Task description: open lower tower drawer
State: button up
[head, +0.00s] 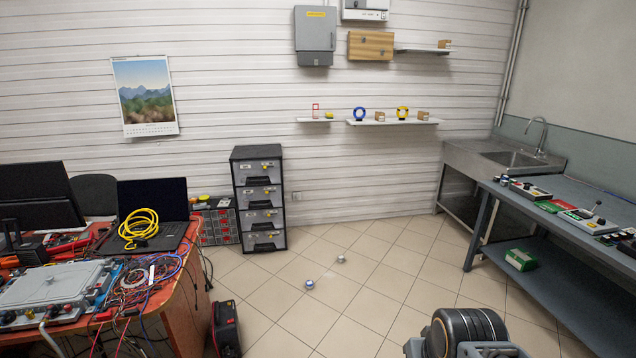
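A dark drawer tower (236,205) stands on the floor against the back wall, left of the middle in the head view. It has several grey drawer fronts stacked one above another, each with a dark handle. The lowest drawer (264,241) is near the floor and looks shut, flush with the drawers above. My gripper does not show in this view. A black and grey rounded part at the bottom right edge may be part of my arm.
A cluttered desk (190,300) with a laptop (153,205) stands at the left, a small-drawer organizer (217,226) beside the tower. A workbench (560,225) lines the right. Two small objects, one being a blue-white item (309,284), lie on otherwise open floor before the tower.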

aim_at(252, 220)
jog(key=u, duration=0.05)
jog(key=i, duration=2.25)
jog(key=u, duration=1.05)
jog(key=i, duration=1.9)
jog(key=u, duration=0.8)
